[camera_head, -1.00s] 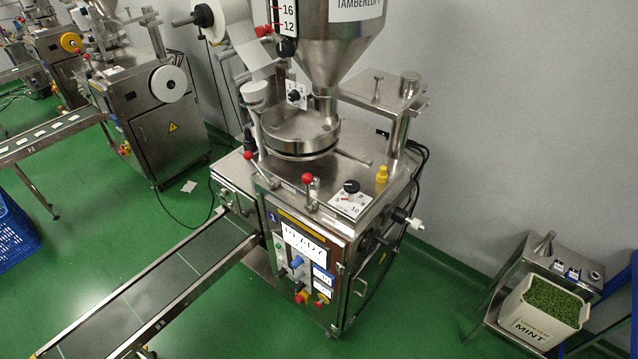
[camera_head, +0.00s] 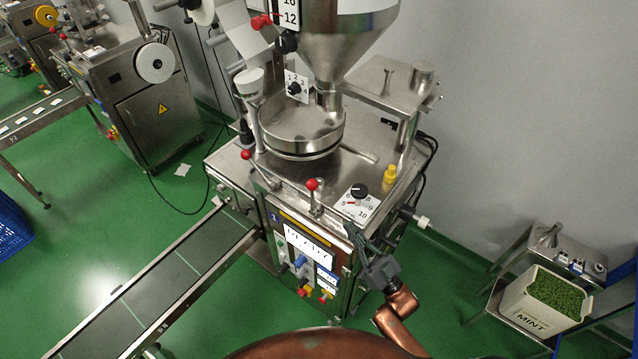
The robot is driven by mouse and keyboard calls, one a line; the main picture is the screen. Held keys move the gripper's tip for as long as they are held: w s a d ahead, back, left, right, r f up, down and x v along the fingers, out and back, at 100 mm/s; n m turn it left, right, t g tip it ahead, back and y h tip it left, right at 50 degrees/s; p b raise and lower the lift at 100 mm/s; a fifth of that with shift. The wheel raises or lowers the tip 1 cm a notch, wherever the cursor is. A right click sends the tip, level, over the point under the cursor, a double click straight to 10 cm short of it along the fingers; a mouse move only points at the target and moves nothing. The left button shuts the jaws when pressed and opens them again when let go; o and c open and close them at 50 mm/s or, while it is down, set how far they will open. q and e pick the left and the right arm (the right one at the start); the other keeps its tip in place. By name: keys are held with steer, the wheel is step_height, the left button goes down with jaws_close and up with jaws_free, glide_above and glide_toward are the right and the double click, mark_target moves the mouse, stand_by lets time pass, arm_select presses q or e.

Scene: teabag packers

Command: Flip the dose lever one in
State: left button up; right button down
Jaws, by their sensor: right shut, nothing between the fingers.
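The steel teabag machine stands in the middle. Two red-knobbed levers rise from its top front edge: one at the left (camera_head: 246,155) and one nearer the middle (camera_head: 312,185). A third red knob (camera_head: 261,22) sits beside the hopper scale. I cannot tell by label which is the dose lever. My right gripper (camera_head: 351,231), dark with a copper arm behind it, is shut and empty. In the picture it is below the dial plate and to the lower right of the middle lever, apart from that lever's knob. My left gripper is out of view.
A black dial (camera_head: 360,191) and a yellow knob (camera_head: 390,173) sit on the machine top. The hopper (camera_head: 335,45) stands above. A conveyor (camera_head: 150,290) runs to the lower left. A MINT bin (camera_head: 545,300) is on a stand at the right, with green floor between.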

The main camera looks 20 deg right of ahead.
mark_target(312, 198)
arm_select(q)
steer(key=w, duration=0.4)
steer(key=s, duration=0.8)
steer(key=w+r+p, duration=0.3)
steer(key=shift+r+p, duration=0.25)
steer(key=shift+p, duration=0.05)
arm_select(e)
steer(key=a+f+x, duration=0.1)
steer(key=x, duration=1.1)
steer(key=shift+w+f, duration=0.2)
steer(key=shift+w, duration=0.1)
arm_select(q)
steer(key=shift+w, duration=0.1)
